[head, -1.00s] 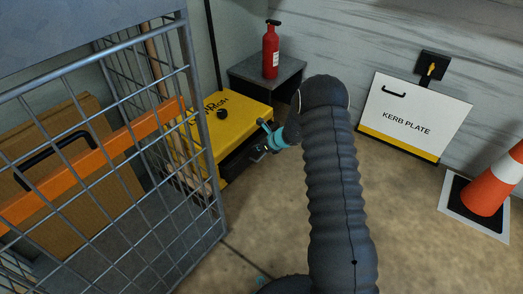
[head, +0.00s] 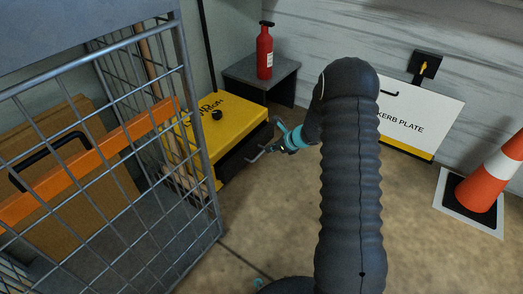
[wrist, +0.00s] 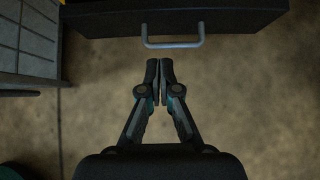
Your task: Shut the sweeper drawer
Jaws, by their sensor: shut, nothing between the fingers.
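The yellow sweeper (head: 232,113) stands on the floor behind the wire cage in the head view. Its dark drawer (head: 241,160) is low on the side facing my gripper and appears to stick out from the yellow body; how far is hard to tell. The drawer's grey bar handle (wrist: 172,43) shows in the wrist view, below the dark front face. My gripper (wrist: 159,66) is shut and empty, its fingertips just short of the handle in the picture, apart from it. In the head view my gripper (head: 275,141) is to the right of the drawer.
The wire cage (head: 188,60) with an orange bar stands close at left. A grey stand (head: 262,74) bearing a red extinguisher (head: 264,52) is behind the sweeper. A kerb plate board (head: 420,112) leans at the wall, with a cone (head: 492,180) at right. The floor between is clear.

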